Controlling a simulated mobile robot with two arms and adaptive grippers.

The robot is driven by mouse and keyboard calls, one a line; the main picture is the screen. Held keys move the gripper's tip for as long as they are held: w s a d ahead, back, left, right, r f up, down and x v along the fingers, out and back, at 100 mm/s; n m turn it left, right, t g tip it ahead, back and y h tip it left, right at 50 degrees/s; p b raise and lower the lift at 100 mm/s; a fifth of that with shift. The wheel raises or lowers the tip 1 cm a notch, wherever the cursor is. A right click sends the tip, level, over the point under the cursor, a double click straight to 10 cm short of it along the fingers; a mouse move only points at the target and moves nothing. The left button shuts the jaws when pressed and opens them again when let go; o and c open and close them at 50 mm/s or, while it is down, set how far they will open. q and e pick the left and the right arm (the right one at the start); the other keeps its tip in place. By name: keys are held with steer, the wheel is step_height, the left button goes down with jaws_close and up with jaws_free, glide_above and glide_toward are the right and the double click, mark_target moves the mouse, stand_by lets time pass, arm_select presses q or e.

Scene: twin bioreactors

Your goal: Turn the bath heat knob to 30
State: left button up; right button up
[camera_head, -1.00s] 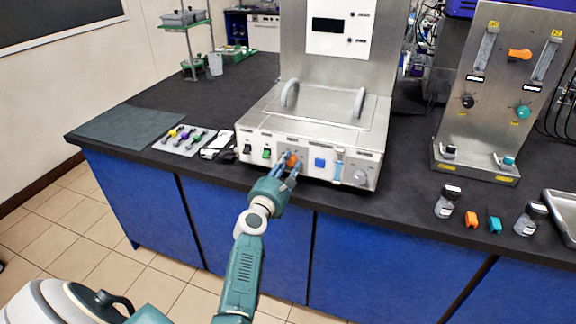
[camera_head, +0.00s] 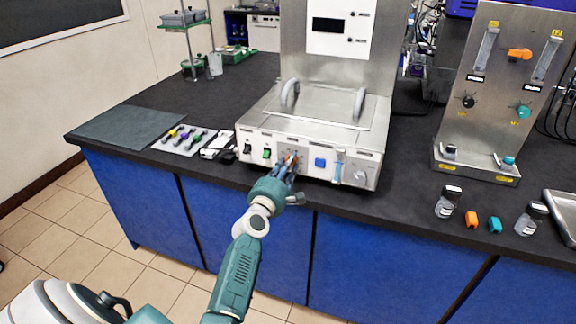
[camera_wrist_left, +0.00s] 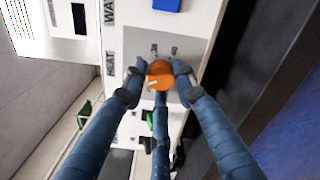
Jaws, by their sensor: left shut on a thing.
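The bath heat knob is orange with a white pointer mark and shows between my fingers in the left wrist view (camera_wrist_left: 160,75). It sits on a grey panel marked HEAT on the front of the bath (camera_head: 318,128). In the head view the knob (camera_head: 291,156) is mostly covered by my fingers. My left gripper (camera_head: 287,164) is shut on the knob, with its blue fingers around it, also in the left wrist view (camera_wrist_left: 158,82). The pointer mark points toward the lower left in the wrist view. The scale numbers are too small to read surely. My right gripper is not in view.
A green switch (camera_head: 267,154), a blue button (camera_head: 320,162) and a grey dial (camera_head: 360,177) share the bath's front. A steel panel with valves (camera_head: 490,110) stands to the right. Small bottles stand near the bench edge (camera_head: 410,200).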

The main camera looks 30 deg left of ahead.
arm_select(q)
steer(key=m+p, duration=0.1)
steer(key=m, duration=0.9)
steer(key=shift+d, duration=0.2)
steer(key=shift+f, duration=0.15)
stand_by(0.3)
steer(key=o, duration=1.1)
steer(key=shift+w+d, duration=0.1)
steer(key=shift+d, duration=0.05)
steer(key=v, duration=1.2)
